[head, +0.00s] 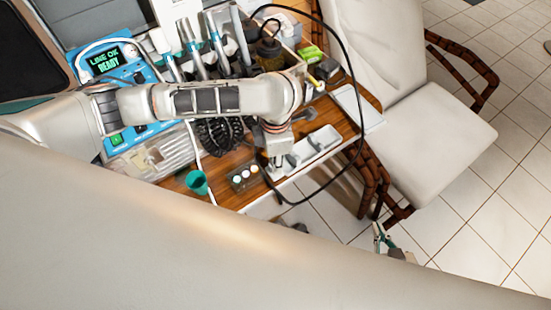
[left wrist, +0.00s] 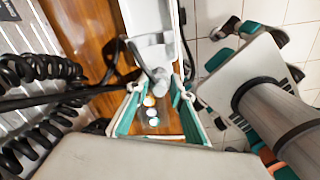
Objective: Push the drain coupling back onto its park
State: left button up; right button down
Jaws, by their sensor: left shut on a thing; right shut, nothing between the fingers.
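My left arm reaches across the table, and my left gripper (head: 274,166) points down at the table's front edge, mostly hidden by its wrist in the head view. In the left wrist view its teal-lined fingers (left wrist: 158,92) are closed about a rounded grey piece, apparently the drain coupling (left wrist: 160,80). A dark hose or arm-like piece (left wrist: 120,62) lies beside it. The coupling's park cannot be made out clearly; the coupling is close to a white tray (head: 318,146). My right gripper (head: 381,238) is shut and empty, low over the floor beyond the table edge.
A dark box with three round lights (head: 242,177) and a teal cup (head: 197,182) stand near the front edge. Coiled black hose (head: 220,136) lies behind, beside the blue unit (head: 105,60). A thin black cable loops widely. A pale chair (head: 420,130) stands right of the table.

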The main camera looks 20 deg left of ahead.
pick_arm(q)
jog(key=shift+f, duration=0.4)
dwell(0.7)
jog(key=o, duration=1.1)
notch_tip(320, 180, up, 12)
jog(key=shift+f, duration=0.15)
jog(key=shift+s, duration=0.15)
